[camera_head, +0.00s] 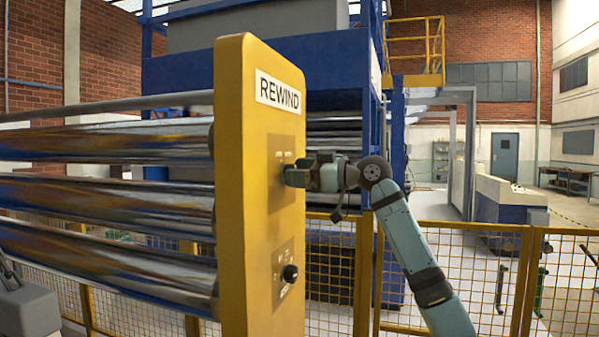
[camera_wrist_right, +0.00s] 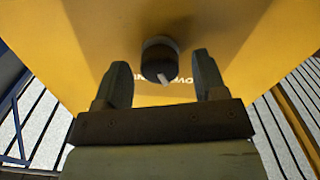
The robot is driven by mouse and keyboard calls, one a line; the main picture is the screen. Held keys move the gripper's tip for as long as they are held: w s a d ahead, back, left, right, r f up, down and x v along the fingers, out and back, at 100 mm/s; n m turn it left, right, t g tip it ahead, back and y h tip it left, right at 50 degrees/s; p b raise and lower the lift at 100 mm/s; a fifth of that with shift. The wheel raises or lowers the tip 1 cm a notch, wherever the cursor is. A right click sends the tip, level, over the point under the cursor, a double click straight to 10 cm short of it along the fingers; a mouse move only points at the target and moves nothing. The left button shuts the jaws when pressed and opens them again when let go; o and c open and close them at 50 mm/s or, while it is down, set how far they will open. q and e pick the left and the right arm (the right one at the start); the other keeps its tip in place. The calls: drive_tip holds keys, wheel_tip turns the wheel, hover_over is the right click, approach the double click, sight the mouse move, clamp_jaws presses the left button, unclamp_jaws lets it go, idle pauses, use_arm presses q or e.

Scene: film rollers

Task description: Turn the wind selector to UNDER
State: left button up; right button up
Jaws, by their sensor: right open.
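The selector knob (camera_wrist_right: 159,58) is a dark round knob on the yellow panel. In the right wrist view it sits between the two fingers of my right gripper (camera_wrist_right: 164,84), with a visible gap on each side. Its white pointer mark points down and slightly right in that view. In the head view my right gripper (camera_head: 291,176) is open at the upper plate of the REWIND panel (camera_head: 231,200) and hides the knob there.
A second black knob (camera_head: 290,273) is on a lower plate of the same panel. Shiny rollers (camera_head: 110,195) extend left from the panel. A yellow mesh fence (camera_head: 480,270) stands behind my right arm. A grey box-like part (camera_head: 25,308) is at the lower left.

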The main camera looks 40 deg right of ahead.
drive_tip(key=c, duration=0.9)
drive_tip(key=shift+m, duration=0.4)
drive_tip(key=shift+d+m+p, duration=0.1)
drive_tip(key=shift+m+p, duration=3.45)
drive_tip(key=shift+m, duration=2.15)
drive_tip(key=o, duration=0.9)
